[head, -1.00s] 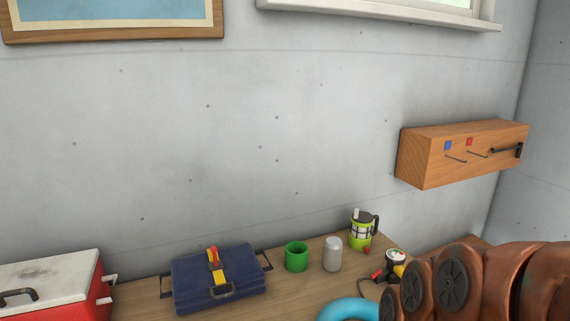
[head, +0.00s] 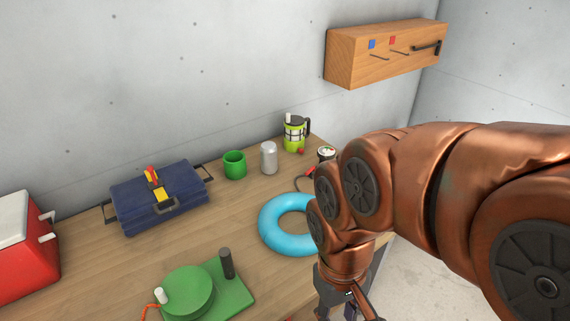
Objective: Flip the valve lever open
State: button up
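No part is clearly a valve lever. A wooden box (head: 350,58) on the wall at upper right has a blue square (head: 372,44) and a red square (head: 392,40), with thin dark bars (head: 380,57) near them. A black handle (head: 427,47) is at its right end. On the table, a green base (head: 228,288) carries a round green disc (head: 187,290), a dark upright post (head: 227,263) and a small white piece (head: 160,295). My gripper (head: 350,310) is at the bottom edge, right of the green base and mostly cut off; its opening does not show.
A blue ring (head: 270,228) lies partly behind my arm. Behind it stand a green cup (head: 234,165), a grey can (head: 268,158) and a lime jug (head: 295,135). A navy toolbox (head: 160,200) and a red cooler (head: 20,260) are at left. Table (head: 100,270) between is bare.

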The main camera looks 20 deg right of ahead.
aim_at(312, 169)
jog(key=u, duration=2.8)
jog(key=k, duration=0.85)
jog(key=z, duration=1.65)
jog(key=i, duration=0.5)
